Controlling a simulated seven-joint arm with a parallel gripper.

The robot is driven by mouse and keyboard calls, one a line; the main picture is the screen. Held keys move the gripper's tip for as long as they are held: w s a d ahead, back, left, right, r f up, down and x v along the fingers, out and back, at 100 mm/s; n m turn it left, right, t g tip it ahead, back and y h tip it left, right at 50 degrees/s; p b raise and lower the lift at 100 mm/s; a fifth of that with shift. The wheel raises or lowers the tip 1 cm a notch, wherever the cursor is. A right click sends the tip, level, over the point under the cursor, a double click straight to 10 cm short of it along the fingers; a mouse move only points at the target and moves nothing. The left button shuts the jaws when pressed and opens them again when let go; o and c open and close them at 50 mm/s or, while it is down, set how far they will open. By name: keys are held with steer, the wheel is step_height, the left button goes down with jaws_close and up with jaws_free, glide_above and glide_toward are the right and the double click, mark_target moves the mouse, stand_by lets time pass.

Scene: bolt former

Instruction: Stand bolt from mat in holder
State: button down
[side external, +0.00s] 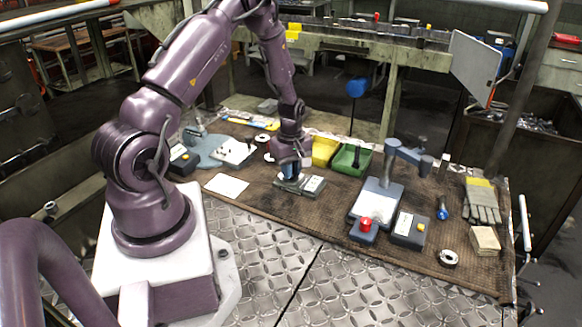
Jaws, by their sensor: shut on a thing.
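My gripper (291,174) points down at the middle of the bench, just over a low grey block with a white label (312,184), which looks like the holder. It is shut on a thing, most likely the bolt. The bolt itself is too small and too hidden by the fingers to make out, and I cannot tell whether it is upright or touches the block. The brown mat (275,206) covers the bench top under all of this.
Right of my gripper stand a yellow bin (324,150), a green bin (350,160) and a grey press-like device (378,198). A red button box (364,229), a grey box (408,230) and gloves (482,202) lie farther right. White paper (226,185) lies left. The front middle mat is clear.

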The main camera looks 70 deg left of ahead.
mark_target(287, 187)
steer(key=c, duration=1)
jaws_free()
step_height(287, 187, up, 12)
steer(key=shift+r, duration=0.45)
steer(key=shift+s+d+m, duration=0.1)
steer(key=shift+m, duration=0.4)
steer(key=s+d+r+m+t, duration=0.2)
steer(key=s+d+r+m, duration=0.1)
steer(key=d+r+m, duration=0.3)
steer(key=s+d+r+m+t, duration=0.1)
steer(key=s+d+r+m, duration=0.3)
steer(key=d, duration=0.6)
steer(key=s+d+r+m+t, duration=0.2)
steer(key=s+d+r+m, duration=0.1)
steer(key=d+r+m, duration=0.5)
steer(key=shift+s+d+r+m+t, duration=0.15)
steer(key=shift+r+m, duration=0.15)
steer(key=shift+r, duration=0.1)
steer(key=shift+s+d+r+m+t, duration=0.1)
steer(key=shift+s+r+m+t, duration=0.05)
steer(key=shift+r+m, duration=0.2)
